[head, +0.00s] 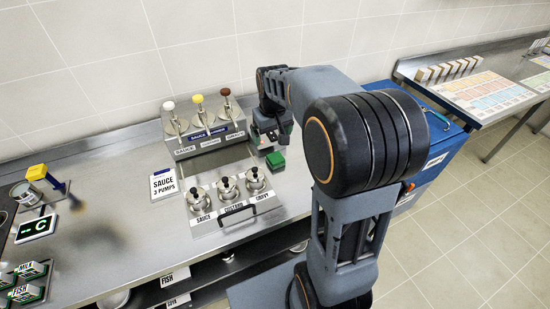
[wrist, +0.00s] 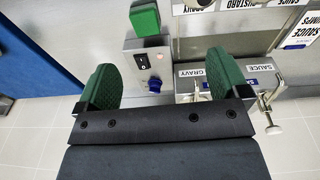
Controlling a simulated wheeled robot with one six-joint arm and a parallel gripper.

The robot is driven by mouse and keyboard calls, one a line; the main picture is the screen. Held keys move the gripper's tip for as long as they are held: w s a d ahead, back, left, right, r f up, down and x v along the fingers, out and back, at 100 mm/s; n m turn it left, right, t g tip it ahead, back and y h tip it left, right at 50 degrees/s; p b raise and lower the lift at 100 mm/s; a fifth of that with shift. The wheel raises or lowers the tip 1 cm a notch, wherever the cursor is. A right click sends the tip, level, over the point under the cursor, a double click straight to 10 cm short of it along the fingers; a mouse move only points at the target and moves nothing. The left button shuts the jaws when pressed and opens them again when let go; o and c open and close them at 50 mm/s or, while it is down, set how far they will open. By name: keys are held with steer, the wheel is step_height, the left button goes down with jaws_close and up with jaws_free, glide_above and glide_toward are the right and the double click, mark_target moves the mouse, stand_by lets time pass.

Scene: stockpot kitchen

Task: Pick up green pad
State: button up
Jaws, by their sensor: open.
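The green pad (head: 275,160) is a small block at the right end of the sauce station on the steel counter. It also shows at the top of the wrist view (wrist: 145,18), just beyond a grey switch box. My gripper (head: 272,132) hangs near the pad, on its far side toward the wall. In the wrist view my gripper (wrist: 163,68) is open, with two green-faced fingers set wide apart. The pad lies ahead of the fingertips, not between them. Nothing is held.
The grey switch box (wrist: 138,72) with a blue knob lies between the fingers in the wrist view. Lidded sauce pots (head: 228,188) and pump dispensers (head: 200,122) stand left of the pad. A blue cabinet (head: 436,140) stands to the right. The counter left of the sauce sign (head: 164,185) is partly clear.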

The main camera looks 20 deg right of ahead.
steer(key=w+d+f+g, duration=0.1)
steer(key=w+d+f, duration=0.2)
steer(key=w+f, duration=0.25)
steer(key=p, duration=0.1)
glide_above(276, 157)
steer(key=f, duration=0.7)
steer(key=shift+a, duration=0.2)
steer(key=shift+d+f+p, duration=0.1)
steer(key=shift+f+p, duration=1)
steer(key=shift+f, duration=2.2)
steer(key=shift+c, duration=0.2)
steer(key=c, duration=1)
steer(key=shift+o, duration=0.2)
steer(key=shift+r, duration=0.15)
